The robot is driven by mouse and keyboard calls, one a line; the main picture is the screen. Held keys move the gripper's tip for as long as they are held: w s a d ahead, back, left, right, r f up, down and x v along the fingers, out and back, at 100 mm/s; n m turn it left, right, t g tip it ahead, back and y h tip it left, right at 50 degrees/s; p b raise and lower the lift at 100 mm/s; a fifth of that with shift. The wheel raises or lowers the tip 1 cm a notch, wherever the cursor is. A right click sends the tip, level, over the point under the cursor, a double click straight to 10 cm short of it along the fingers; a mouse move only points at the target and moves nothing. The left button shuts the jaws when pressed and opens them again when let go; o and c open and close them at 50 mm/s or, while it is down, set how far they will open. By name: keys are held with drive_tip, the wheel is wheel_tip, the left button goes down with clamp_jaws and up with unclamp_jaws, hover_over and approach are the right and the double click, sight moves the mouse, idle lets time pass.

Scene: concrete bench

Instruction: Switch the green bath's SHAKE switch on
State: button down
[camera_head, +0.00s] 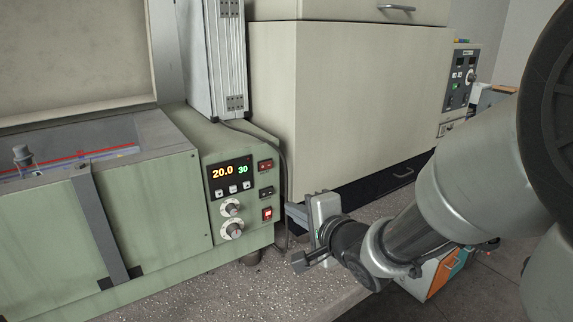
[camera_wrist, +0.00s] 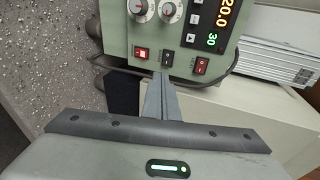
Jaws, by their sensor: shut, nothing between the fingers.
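The green bath (camera_head: 105,215) stands at the left with its control panel (camera_head: 240,190) facing the bench front. The panel has a column of rocker switches: a red top one (camera_head: 265,165), a black middle one (camera_head: 266,191) and a lit red bottom one (camera_head: 267,213). Their labels are too small to read, so I cannot tell which is SHAKE. In the wrist view the black switch (camera_wrist: 167,59) lies just beyond the fingertips. My gripper (camera_head: 289,208) is shut and empty, to the right of the panel; it also shows in the wrist view (camera_wrist: 163,76). Contact with the panel is not visible.
The display (camera_head: 230,172) shows 20.0 and 30, above two knobs (camera_head: 231,218). A large beige cabinet (camera_head: 365,95) stands behind my gripper. A cable (camera_head: 284,165) runs down beside the bath. The speckled bench top (camera_head: 235,285) in front is clear.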

sight(271, 193)
drive_tip(key=b+x, duration=0.1)
drive_tip(key=x, duration=0.2)
drive_tip(key=b+x, duration=0.1)
drive_tip(key=x, duration=0.2)
drive_tip(key=r+b+x, duration=0.1)
drive_tip(key=x, duration=0.2)
drive_tip(key=shift+w+b, duration=0.1)
drive_tip(key=shift+b, duration=0.2)
drive_tip(key=shift+w+a, duration=0.1)
